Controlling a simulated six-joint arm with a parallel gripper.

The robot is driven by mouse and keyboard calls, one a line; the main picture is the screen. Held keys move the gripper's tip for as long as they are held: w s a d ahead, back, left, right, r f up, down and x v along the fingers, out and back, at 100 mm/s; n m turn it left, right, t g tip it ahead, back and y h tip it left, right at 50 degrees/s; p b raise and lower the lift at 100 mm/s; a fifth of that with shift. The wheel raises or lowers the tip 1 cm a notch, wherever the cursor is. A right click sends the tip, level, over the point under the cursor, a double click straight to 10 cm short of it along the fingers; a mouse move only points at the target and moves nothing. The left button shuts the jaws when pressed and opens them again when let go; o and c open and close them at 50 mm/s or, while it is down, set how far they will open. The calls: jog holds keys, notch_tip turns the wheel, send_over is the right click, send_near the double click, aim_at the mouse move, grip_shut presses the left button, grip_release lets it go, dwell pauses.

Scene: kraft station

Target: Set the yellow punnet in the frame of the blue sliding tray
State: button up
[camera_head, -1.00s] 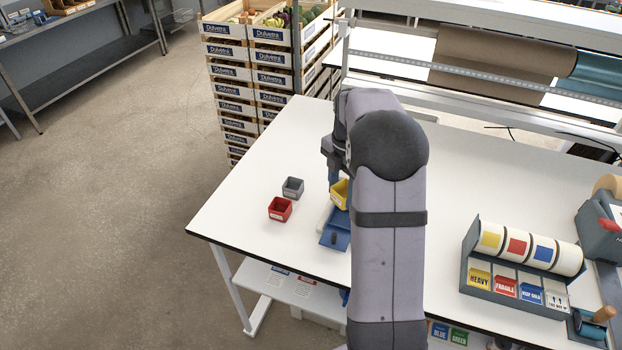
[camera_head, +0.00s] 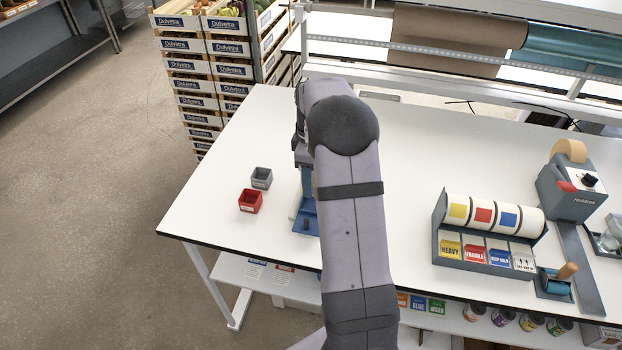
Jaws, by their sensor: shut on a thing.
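The blue sliding tray (camera_head: 306,222) lies on the white table, left of my arm. Its front part and a dark knob show; my arm covers its right side. My gripper (camera_head: 305,170) is partly seen over the back of the tray, and its fingertips are mostly hidden behind my arm. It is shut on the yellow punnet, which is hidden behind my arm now. Whether the punnet touches the tray's frame cannot be seen.
A red punnet (camera_head: 250,201) and a grey punnet (camera_head: 261,178) stand just left of the tray. A label dispenser (camera_head: 490,233) and a tape machine (camera_head: 577,190) stand on the right. The table's left edge is close; the table behind the punnets is clear.

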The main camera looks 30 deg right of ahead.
jog(key=shift+f, duration=0.2)
notch_tip(320, 180, down, 4)
jog(key=b, duration=0.4)
jog(key=shift+f, duration=0.6)
jog(key=shift+f, duration=0.45)
dwell(1.6)
jog(key=shift+s+a+f, duration=0.1)
jog(key=shift+f, duration=0.1)
dwell(0.3)
jog(key=o, duration=1.1)
jog(key=shift+f, duration=0.15)
jog(key=shift+s, duration=0.1)
jog(key=shift+w, duration=0.2)
